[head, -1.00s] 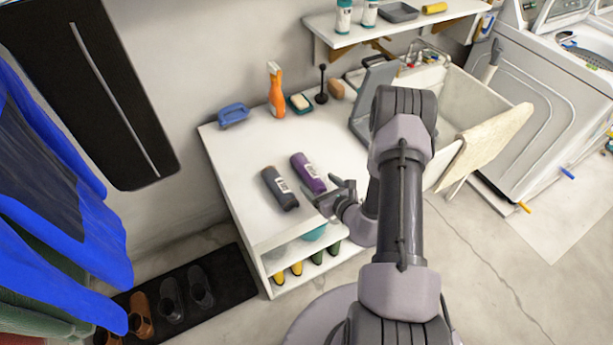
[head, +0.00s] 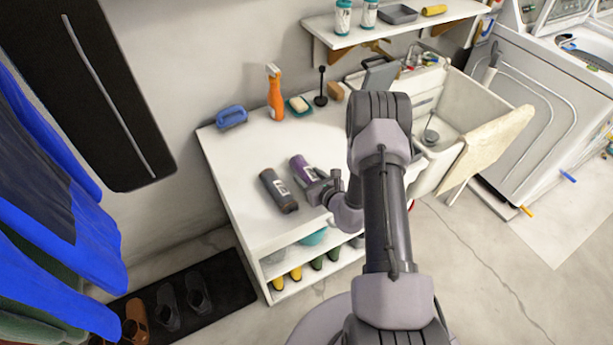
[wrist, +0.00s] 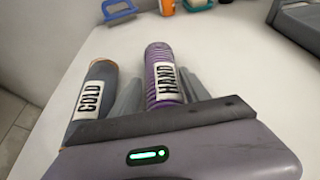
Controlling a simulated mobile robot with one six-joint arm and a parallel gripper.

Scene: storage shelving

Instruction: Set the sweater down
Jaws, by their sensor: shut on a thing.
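A purple ribbed roll (head: 303,168) with a white label is by the front part of the white bench top. It looks like the sweater, and its label reads HAND in the wrist view (wrist: 165,75). My gripper (head: 313,184) is shut on its near part, with one grey finger on each side in the wrist view (wrist: 158,92). The roll lies at or just above the bench top; I cannot tell whether it touches. A dark grey roll (head: 278,190) labelled COLD (wrist: 93,92) lies to its left, close beside the left finger.
The white bench (head: 232,165) has free room left of the rolls. A sink (head: 465,105) is at the right. Shoes are on the lower shelf.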

